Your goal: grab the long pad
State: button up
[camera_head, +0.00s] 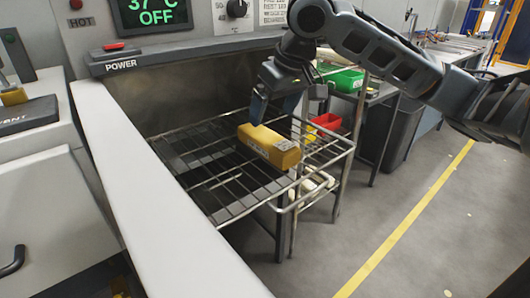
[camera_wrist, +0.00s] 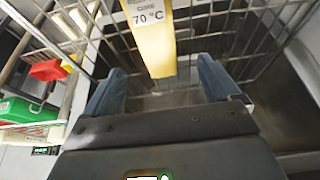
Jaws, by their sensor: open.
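The long pad (camera_head: 268,146) is a yellow block with a white label, lying on the wire rack (camera_head: 211,197). In the wrist view the pad (camera_wrist: 151,40) shows at top centre, its label reading 70 °C, its near end just ahead of and between the fingers. My gripper (camera_head: 274,108) is above the far part of the pad in the head view, fingers pointing down. In the wrist view my gripper (camera_wrist: 160,88) is open, with one blue finger on each side and nothing seen held. Whether a finger touches the pad cannot be told.
A white ledge (camera_head: 160,190) runs along the rack's left, below a panel reading 37 °C OFF (camera_head: 155,16). A red bin (camera_head: 326,122) and a green box (camera_head: 345,79) stand behind the rack. Open floor (camera_head: 400,240) with a yellow line lies to the right.

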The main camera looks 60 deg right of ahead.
aim_at(269, 135)
jog(key=shift+s+b+x, duration=0.1)
jog(key=shift+s+x, duration=0.05)
jog(key=shift+x, duration=1.25)
jog(key=shift+s+b+x, duration=0.1)
jog(key=shift+s+x, duration=0.1)
jog(key=shift+x, duration=1.2)
jog(key=shift+s+b+x, duration=0.1)
jog(key=shift+s+x, duration=0.05)
jog(key=shift+x, duration=1.25)
jog(key=shift+f, duration=0.2)
jog(key=c, duration=1.1)
